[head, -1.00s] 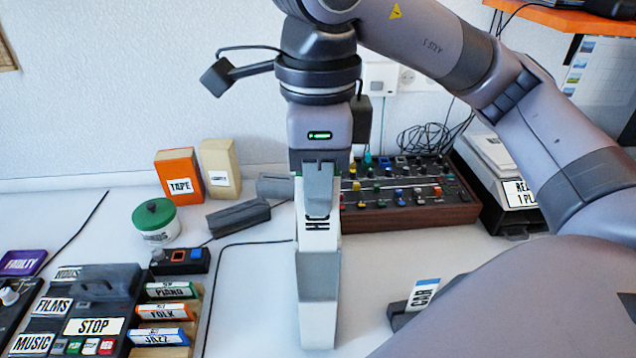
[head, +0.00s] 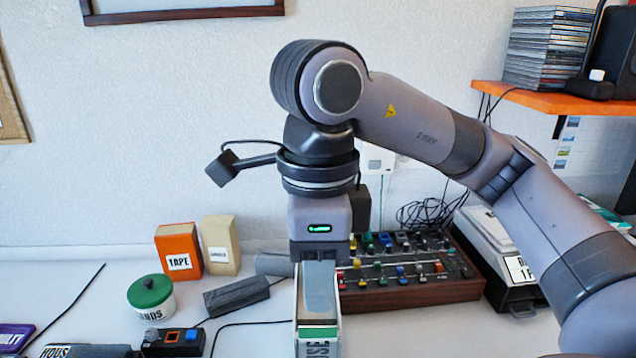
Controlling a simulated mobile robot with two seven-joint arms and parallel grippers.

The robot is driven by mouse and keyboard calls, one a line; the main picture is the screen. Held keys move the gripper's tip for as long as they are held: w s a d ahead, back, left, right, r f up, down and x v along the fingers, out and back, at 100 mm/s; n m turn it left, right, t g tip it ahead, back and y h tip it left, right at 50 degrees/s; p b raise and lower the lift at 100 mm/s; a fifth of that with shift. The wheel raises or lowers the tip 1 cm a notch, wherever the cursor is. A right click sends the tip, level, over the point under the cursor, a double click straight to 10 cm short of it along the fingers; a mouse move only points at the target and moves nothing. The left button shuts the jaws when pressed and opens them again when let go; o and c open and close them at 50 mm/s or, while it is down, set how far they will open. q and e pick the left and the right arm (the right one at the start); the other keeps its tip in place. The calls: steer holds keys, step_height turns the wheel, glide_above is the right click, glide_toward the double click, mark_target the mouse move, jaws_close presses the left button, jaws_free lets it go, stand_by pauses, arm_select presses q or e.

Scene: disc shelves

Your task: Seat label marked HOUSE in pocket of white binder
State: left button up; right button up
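My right gripper (head: 320,305) points down at the lower middle of the head view, its near finger seen from the front. It appears shut on a white label (head: 318,347) with a green strip, directly below the fingertip. My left gripper is out of view.
A mixer panel with knobs (head: 410,280) stands right behind the gripper. A dark grey block (head: 237,296), a green-lidded pot (head: 151,298), an orange TAPE box (head: 179,250) and a small control box (head: 172,342) stand left. An orange shelf (head: 560,102) juts out at upper right.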

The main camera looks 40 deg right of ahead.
step_height(320, 180, up, 12)
steer(key=p, duration=0.1)
steer(key=shift+p, duration=0.35)
steer(key=shift+f, duration=0.15)
stand_by(0.5)
